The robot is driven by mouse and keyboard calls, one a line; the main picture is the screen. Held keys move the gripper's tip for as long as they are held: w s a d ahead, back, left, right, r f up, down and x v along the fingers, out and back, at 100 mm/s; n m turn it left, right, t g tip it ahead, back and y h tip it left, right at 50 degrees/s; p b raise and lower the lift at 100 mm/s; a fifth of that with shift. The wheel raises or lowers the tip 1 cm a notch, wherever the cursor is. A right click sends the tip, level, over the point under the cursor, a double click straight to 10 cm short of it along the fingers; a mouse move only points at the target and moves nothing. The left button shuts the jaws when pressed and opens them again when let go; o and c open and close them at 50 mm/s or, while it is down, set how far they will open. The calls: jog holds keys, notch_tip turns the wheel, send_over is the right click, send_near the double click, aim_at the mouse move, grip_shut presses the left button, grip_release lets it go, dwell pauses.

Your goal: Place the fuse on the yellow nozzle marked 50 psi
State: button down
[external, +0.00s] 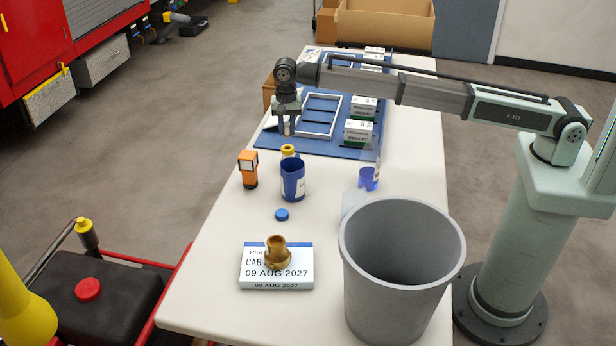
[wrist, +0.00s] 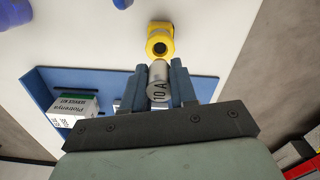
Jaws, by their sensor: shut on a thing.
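My gripper (external: 287,131) is shut on the fuse, a silver cylinder lettered "10 A" that shows between the two fingers in the wrist view (wrist: 158,85). The gripper points down over the far left part of the table. A yellow nozzle (external: 288,150) stands just below the fingers in the external view, partly hidden behind a blue cup. In the wrist view the nozzle (wrist: 160,36) shows its dark round opening just beyond the fuse's end. The fuse appears apart from the nozzle, though the exact gap is hard to tell. No 50 psi marking is readable.
The blue cup (external: 292,183) and an orange device (external: 247,168) stand near the nozzle. A brass fitting (external: 278,254) sits on a dated box (external: 277,276). A large grey bin (external: 399,285) stands front right. A blue mat (external: 335,148) holds frames and white boxes (external: 358,133).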

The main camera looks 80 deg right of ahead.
aim_at(287, 124)
jog(key=shift+f, duration=2.15)
jog(key=shift+f, duration=0.1)
jog(key=c, duration=0.9)
grip_release()
notch_tip(287, 124, up, 12)
jog(key=shift+r, duration=0.15)
